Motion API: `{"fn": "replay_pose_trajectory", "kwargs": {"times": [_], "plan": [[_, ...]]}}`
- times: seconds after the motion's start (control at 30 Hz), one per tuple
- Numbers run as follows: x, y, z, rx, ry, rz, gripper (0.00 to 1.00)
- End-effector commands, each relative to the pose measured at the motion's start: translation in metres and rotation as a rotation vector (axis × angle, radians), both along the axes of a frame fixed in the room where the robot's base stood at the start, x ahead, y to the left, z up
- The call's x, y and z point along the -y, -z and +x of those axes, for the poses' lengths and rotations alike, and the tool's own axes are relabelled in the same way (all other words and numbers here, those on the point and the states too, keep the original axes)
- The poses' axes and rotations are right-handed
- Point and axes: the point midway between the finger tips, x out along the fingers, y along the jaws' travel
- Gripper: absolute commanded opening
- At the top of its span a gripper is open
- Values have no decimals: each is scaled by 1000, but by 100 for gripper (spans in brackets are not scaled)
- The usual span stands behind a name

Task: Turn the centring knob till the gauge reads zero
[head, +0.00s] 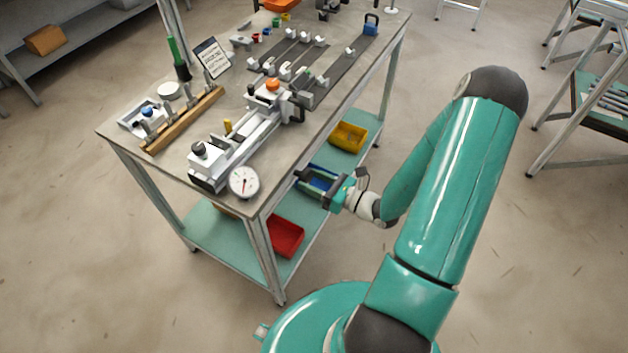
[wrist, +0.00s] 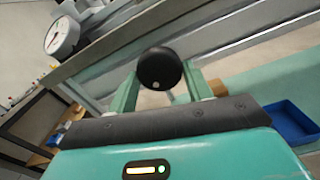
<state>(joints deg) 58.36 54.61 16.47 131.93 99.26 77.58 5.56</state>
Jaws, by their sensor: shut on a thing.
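The black round knob (wrist: 160,68) has a small pale dot on its face. In the wrist view it sits between the two green fingers of my gripper (wrist: 161,84), which is shut on it. In the head view my gripper (head: 314,183) is at the long side of the bench, below the top; I cannot clearly make out the knob there. The gauge (head: 243,182) is a white round dial at the near end of the jig (head: 240,150). It also shows in the wrist view (wrist: 62,36). A needle is visible, but the scale is too small to read.
The bench top (head: 122,133) carries a wooden rack (head: 185,120), a small sign (head: 212,58) and several small parts. The lower shelf (head: 215,235) holds a red bin (head: 286,237) and a yellow bin (head: 348,136). The floor right of the bench is mostly clear.

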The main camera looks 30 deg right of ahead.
Motion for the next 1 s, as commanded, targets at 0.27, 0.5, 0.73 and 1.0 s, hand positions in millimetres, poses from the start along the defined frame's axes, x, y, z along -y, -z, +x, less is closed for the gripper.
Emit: {"fn": "replay_pose_trajectory", "kwargs": {"times": [0.27, 0.5, 0.73, 1.0], "plan": [[-1, 0, -1, -141, 0, 211, 27], [-2, 0, -1, -268, 0, 402, 27], [-2, -1, -1, -387, -1, 584, 27], [-2, -2, -1, -529, -1, 799, 27]]}}
